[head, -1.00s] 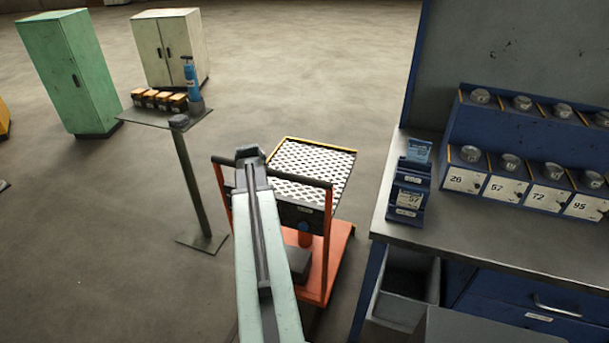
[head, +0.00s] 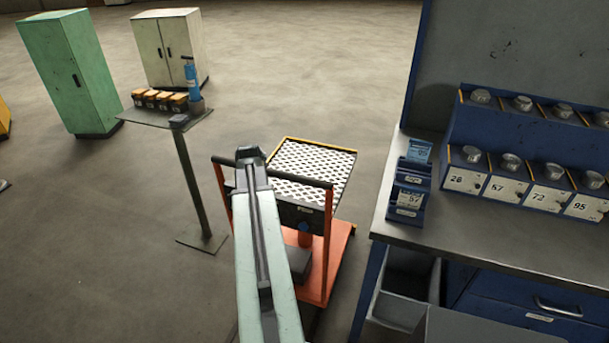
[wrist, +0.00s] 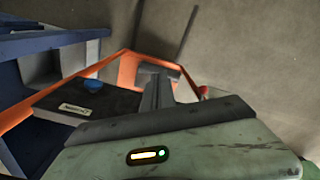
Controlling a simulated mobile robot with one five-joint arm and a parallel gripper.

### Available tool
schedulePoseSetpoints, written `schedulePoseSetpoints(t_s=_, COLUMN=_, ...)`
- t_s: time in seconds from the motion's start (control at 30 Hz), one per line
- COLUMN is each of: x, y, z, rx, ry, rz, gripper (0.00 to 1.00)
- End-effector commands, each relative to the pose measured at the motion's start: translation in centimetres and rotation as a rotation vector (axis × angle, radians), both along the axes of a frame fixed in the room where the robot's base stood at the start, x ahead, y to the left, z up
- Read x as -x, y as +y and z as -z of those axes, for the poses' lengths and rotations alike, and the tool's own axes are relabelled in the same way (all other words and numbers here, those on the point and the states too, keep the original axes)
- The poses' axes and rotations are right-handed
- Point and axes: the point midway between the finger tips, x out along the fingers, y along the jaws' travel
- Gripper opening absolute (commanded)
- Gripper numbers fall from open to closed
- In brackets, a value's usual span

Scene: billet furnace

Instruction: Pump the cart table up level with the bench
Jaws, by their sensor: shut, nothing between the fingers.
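The cart has an orange frame and a pale perforated table (head: 312,170) with a yellow rim. It stands left of the bench (head: 470,265), apart from it. I cannot judge their height difference exactly. My arm crosses the cart's push handle (head: 330,235) in the head view and hides part of it. In the wrist view my gripper (wrist: 158,75) is shut and empty, over the orange cart frame (wrist: 125,72). A dark labelled block with a blue knob (wrist: 93,85) lies to its left, and a small red knob (wrist: 203,91) to its right. No pump pedal is clearly visible.
The bench carries a blue rack of numbered boxes (head: 520,185) and a small blue holder (head: 408,190). A stand (head: 160,117) with a blue bottle is at left; cabinets (head: 70,75) stand behind. The floor between is clear.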

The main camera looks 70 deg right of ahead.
Motion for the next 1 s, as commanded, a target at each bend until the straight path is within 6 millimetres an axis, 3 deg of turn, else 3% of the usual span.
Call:
schedulePoseSetpoints(t_s=0.27, x=0.0, y=0.0, z=0.5, rx=0.000, ry=0.000, rz=0.000, gripper=0.00)
schedulePoseSetpoints(t_s=1.0, x=0.0, y=0.6, z=5.8, rx=0.001, ry=0.000, rz=0.001, gripper=0.00)
